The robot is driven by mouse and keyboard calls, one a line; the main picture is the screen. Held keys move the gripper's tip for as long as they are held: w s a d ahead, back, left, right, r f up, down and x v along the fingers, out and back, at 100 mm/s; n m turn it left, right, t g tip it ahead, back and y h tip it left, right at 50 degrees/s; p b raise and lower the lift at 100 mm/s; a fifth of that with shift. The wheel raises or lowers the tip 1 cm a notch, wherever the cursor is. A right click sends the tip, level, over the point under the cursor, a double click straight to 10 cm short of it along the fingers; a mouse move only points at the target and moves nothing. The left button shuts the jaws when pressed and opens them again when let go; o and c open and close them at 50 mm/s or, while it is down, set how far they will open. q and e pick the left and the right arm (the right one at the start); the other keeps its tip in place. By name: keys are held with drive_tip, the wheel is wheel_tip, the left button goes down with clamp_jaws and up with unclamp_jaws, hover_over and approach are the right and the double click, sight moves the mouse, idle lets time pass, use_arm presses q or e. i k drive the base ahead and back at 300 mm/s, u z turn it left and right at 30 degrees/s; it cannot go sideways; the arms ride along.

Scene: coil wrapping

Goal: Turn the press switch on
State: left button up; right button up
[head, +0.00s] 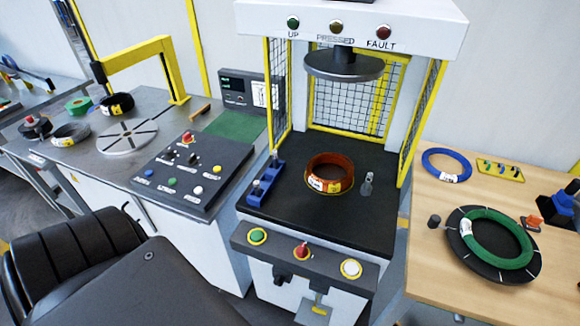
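The press stands in the middle of the head view, with a front control panel (325,262) below its black bed. A red switch (302,250) on a yellow ring sits in the middle of that panel. A green button (257,236) is to its left and a white button (350,269) to its right. The switch is too small to tell its position for certain. A copper-orange coil (330,174) lies on the press bed, below the raised round press plate (343,65). The UP (293,23), PRESSED (336,27) and FAULT (384,31) lamps are on top. Neither gripper is visible.
A sloped control box (225,164) with several buttons and a red knob is on the left bench. The right wooden table holds a blue ring (447,164) and green coil (497,238).

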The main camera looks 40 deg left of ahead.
sight(302, 251)
drive_tip(key=k, duration=0.35)
drive_tip(key=u, duration=0.3)
drive_tip(key=i, duration=0.45)
drive_tip(key=u, duration=0.8)
